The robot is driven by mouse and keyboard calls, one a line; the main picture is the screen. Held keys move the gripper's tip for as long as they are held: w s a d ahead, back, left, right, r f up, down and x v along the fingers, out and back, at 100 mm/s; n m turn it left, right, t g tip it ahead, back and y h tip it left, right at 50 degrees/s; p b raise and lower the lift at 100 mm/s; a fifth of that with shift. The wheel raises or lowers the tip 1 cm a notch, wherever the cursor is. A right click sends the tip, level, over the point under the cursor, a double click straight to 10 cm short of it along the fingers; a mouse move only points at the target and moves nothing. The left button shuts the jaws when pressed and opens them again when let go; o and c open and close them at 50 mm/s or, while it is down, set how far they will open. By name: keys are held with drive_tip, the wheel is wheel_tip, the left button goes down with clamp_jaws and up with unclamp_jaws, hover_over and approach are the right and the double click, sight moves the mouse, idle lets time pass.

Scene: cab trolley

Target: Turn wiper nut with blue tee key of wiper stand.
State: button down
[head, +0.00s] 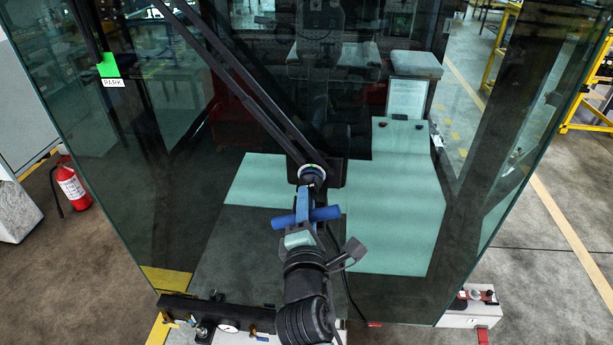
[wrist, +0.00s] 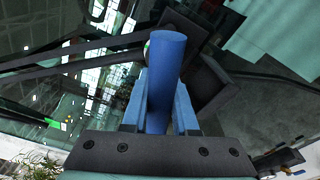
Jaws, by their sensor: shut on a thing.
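The blue tee key (head: 329,212) is held crosswise in my gripper (head: 304,217), in front of the windscreen. In the wrist view the blue bar (wrist: 165,85) lies between the two blue fingers (wrist: 160,105), which are shut on it. The key's far end points to the wiper pivot, where a round hub with a pale ring and a small green mark (head: 311,168) sits on a black block (head: 331,174). The key and fingers cover the nut, so I cannot tell whether the key is seated on it. The wiper arm (head: 240,90) runs from the pivot to the upper left.
A green patch (head: 108,65) with a PARK label (head: 113,83) is on the glass at upper left. A black bar with a gauge (head: 228,326) stands low left. A white box (head: 470,310) stands low right. A red extinguisher (head: 72,188) is far left.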

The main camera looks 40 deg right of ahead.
drive_tip(key=m+b, duration=0.2)
drive_tip(key=m, duration=0.1)
drive_tip(key=shift+f+b, duration=0.2)
drive_tip(key=shift+b, duration=0.1)
drive_tip(key=shift+r+m+b, duration=0.1)
drive_tip(key=shift+m+b, duration=0.3)
drive_tip(key=shift+m, duration=0.2)
drive_tip(key=shift+r+t, duration=0.15)
drive_tip(key=shift+t, duration=0.15)
drive_tip(key=shift+f+m+h+b, duration=0.2)
drive_tip(key=shift+m+h+b, duration=0.1)
drive_tip(key=shift+m+b, duration=0.8)
drive_tip(key=m+b, duration=0.3)
drive_tip(key=shift+r+b, duration=0.1)
drive_tip(key=shift+b, duration=0.2)
drive_tip(key=shift+r, duration=0.1)
drive_tip(key=v, duration=0.7)
drive_tip(key=shift+a+b, duration=0.45)
drive_tip(key=shift+a, duration=0.05)
